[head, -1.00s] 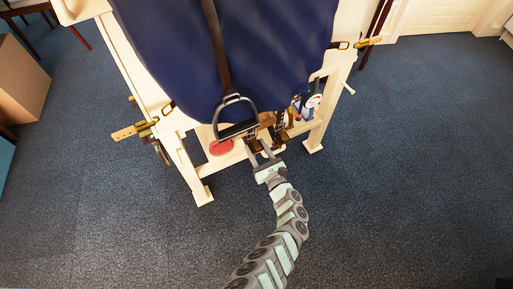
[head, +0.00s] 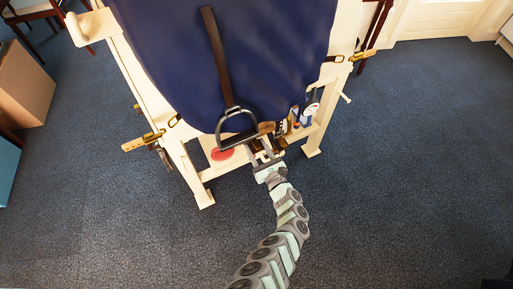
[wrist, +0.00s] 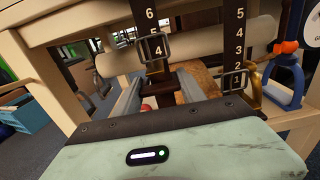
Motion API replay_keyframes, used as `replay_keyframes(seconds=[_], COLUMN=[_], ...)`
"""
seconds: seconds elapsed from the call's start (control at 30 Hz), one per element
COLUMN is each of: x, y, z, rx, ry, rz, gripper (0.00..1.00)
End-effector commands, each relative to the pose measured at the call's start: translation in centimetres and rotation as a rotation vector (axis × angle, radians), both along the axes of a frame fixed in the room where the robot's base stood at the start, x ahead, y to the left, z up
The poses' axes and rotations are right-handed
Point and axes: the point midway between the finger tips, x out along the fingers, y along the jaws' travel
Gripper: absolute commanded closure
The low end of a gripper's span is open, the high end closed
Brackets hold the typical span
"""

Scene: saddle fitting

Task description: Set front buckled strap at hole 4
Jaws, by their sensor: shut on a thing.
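In the wrist view, two dark numbered straps hang side by side. The left strap (wrist: 151,13) passes through a metal buckle (wrist: 156,48), with the number 4 inside its frame and 6 above. The right strap (wrist: 238,38) shows 5 down to 1, with its buckle (wrist: 235,82) around 1. I cannot tell which strap is the front one. My gripper (wrist: 160,84) is shut on the left strap's dark lower end, just below its buckle. In the head view my gripper (head: 259,147) is beneath the stand's end; the strap is too small to make out there.
A stirrup iron (head: 238,128) hangs beside my gripper, over the dark blue cover (head: 170,60) on a cream stand (head: 190,170). The carpet in front is clear.

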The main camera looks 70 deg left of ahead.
Motion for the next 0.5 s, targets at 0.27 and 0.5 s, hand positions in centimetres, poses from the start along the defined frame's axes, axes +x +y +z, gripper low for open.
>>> replay_keyframes(seconds=[0.27, 0.5], x=[0.02, 0.00], y=[0.05, 0.03], z=[0.28, 0.21], rx=[0.004, 0.003], ry=[-0.003, -0.001], rz=[0.001, 0.001], gripper=[1.00, 0.36])
